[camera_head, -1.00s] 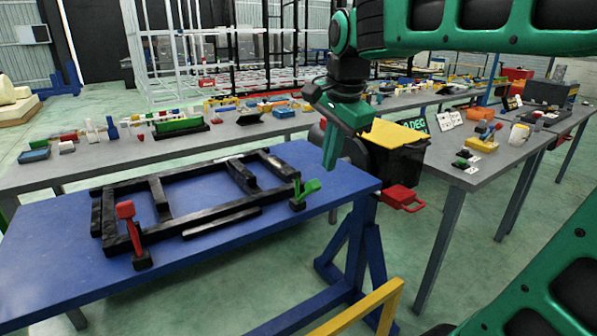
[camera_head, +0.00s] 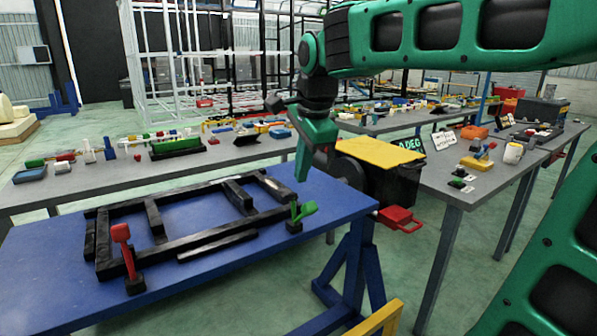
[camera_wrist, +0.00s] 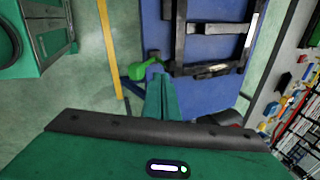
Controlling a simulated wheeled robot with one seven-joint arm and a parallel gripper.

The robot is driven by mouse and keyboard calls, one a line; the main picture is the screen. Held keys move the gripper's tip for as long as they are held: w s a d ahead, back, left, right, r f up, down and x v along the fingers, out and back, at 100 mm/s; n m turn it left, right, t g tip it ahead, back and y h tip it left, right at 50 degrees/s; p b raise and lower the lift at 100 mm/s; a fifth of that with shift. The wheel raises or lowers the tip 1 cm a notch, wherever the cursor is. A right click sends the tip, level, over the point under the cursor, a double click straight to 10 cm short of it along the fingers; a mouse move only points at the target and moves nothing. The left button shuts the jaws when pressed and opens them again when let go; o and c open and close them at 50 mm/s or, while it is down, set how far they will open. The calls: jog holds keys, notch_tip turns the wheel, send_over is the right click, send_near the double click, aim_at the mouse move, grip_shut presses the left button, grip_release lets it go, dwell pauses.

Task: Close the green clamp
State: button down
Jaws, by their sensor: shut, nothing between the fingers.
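The green clamp (camera_head: 303,213) stands at the right end of the black chassis frame (camera_head: 205,238) on the blue table (camera_head: 45,262). Its green handle is raised and tilted up to the right. My gripper (camera_head: 302,175) is shut and empty, pointing down, above and apart from the clamp in the head view. In the wrist view the green clamp (camera_wrist: 146,69) shows just beyond the tips of my gripper (camera_wrist: 160,78). I cannot tell whether they touch there. A red clamp (camera_head: 122,238) stands upright at the frame's left end.
A black bin with a yellow lid (camera_head: 380,152) and a red handle-like part (camera_head: 399,219) stand right of the blue table. Grey tables (camera_head: 70,184) with many small parts lie behind. A yellow bar (camera_head: 376,318) is near the front. Space above the frame is clear.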

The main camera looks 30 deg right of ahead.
send_over(297, 219)
notch_tip(297, 219, down, 7)
jog(key=shift+d, duration=0.1)
dwell(0.5)
jog(key=shift+w, duration=0.1)
